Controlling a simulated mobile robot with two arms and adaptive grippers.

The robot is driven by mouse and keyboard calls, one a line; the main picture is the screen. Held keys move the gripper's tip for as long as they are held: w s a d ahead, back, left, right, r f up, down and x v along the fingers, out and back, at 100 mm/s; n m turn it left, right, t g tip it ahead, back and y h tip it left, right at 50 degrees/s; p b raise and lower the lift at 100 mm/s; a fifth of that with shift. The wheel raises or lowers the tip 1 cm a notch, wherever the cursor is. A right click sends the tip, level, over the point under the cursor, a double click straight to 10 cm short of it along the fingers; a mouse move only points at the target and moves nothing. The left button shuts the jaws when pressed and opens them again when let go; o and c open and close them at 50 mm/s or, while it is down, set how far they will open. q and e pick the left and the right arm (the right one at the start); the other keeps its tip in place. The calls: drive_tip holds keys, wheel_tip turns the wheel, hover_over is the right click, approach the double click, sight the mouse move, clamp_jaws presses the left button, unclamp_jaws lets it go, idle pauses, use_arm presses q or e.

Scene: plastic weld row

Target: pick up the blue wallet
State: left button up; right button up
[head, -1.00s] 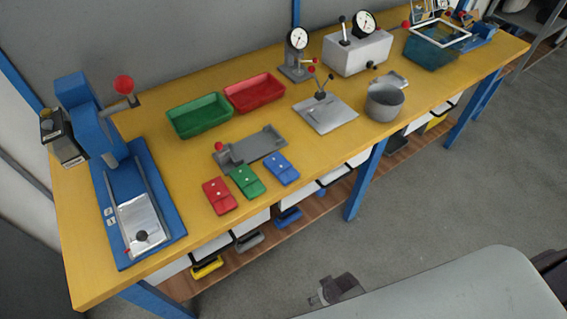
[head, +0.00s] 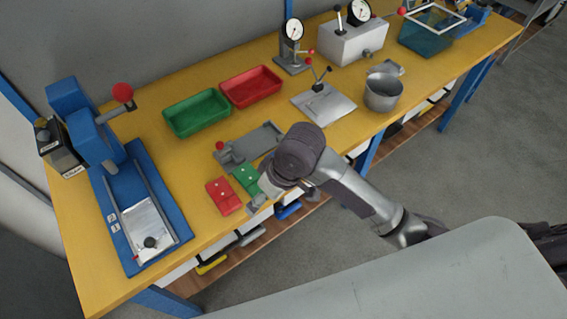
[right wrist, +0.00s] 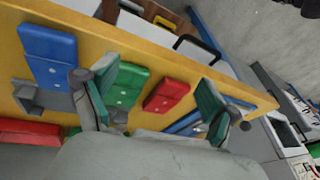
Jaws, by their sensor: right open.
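The blue wallet (right wrist: 48,55) lies flat near the table edge at the left of the right wrist view. In the head view it is hidden behind my right arm. The green wallet (head: 245,178) and the red wallet (head: 223,195) lie beside it in a row. My right gripper (head: 262,196) hangs over the table's front edge near the green wallet. In the right wrist view my right gripper (right wrist: 157,88) is open and empty, its fingers spanning the green wallet (right wrist: 125,86) and red wallet (right wrist: 166,95). The blue wallet is outside its left finger. My left gripper is not in view.
A grey fixture (head: 250,145) lies behind the wallets. A green tray (head: 197,113) and red tray (head: 251,87) stand further back. A blue press (head: 140,215) is at the left. A metal plate with a lever (head: 323,104) and a grey pot (head: 383,93) stand right.

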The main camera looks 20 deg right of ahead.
drive_tip(key=shift+g+h, duration=0.5)
drive_tip(key=shift+h, duration=0.4)
drive_tip(key=w+r, duration=0.1)
drive_tip(key=w, duration=0.1)
drive_tip(key=w+d+r, duration=0.2)
drive_tip(key=w, duration=0.1)
drive_tip(key=shift+w+r, duration=0.35)
drive_tip(key=shift+r, duration=0.05)
drive_tip(key=w+d+r+m+h, duration=0.1)
drive_tip(key=w+d+r+h, duration=0.1)
drive_tip(key=w+d+r, duration=0.35)
drive_tip(key=shift+g, duration=0.4)
drive_tip(key=f, duration=0.7)
drive_tip(key=shift+s+d+f, duration=0.1)
drive_tip(key=shift+s+d, duration=0.05)
drive_tip(key=shift+d, duration=0.05)
drive_tip(key=shift+a+f+p, duration=0.15)
drive_tip(key=shift+f+p, duration=0.4)
drive_tip(key=shift+f, duration=2.25)
drive_tip(key=c, duration=1.2)
drive_tip(key=shift+c, duration=0.2)
